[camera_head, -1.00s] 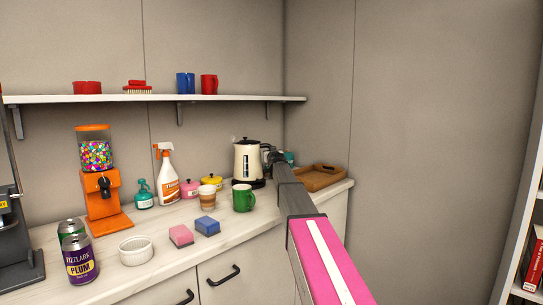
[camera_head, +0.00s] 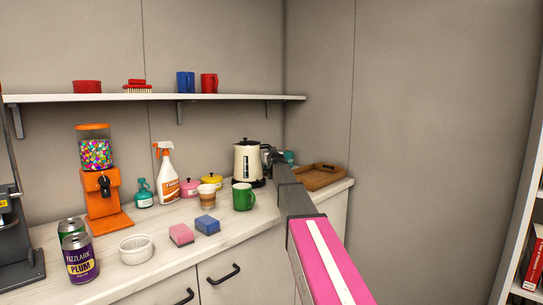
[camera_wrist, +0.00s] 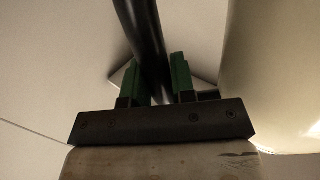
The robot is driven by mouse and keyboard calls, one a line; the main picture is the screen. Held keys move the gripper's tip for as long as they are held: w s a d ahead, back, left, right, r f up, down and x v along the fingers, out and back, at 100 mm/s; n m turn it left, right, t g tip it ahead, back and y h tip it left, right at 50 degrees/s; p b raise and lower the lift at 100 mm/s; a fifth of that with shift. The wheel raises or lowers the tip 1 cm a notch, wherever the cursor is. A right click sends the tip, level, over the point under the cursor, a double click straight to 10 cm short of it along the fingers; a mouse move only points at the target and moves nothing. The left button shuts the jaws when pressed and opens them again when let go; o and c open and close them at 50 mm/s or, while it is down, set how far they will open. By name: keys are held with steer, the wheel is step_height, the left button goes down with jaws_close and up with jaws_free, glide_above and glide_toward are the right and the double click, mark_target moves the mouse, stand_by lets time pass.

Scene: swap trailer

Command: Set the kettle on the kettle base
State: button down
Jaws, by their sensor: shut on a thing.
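The cream kettle (camera_head: 247,163) with a black lid stands upright at the back of the counter, near the corner. The black kettle base (camera_head: 247,183) shows under it; whether the kettle is fully seated cannot be told at this size. In the wrist view, my gripper (camera_wrist: 158,80) has its green-padded fingers on either side of the dark kettle handle (camera_wrist: 143,30) and is shut on it. The cream kettle body fills the right of that view. In the head view, my arm comes from the lower right and hides the handle side of the kettle.
A wooden tray (camera_head: 322,177) lies to the right. A shelf (camera_head: 150,99) runs above.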

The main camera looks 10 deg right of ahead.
steer(key=c, duration=1.2)
jaws_free()
steer(key=shift+f, duration=0.3)
steer(key=shift+s+a, duration=0.2)
steer(key=shift+s, duration=5.35)
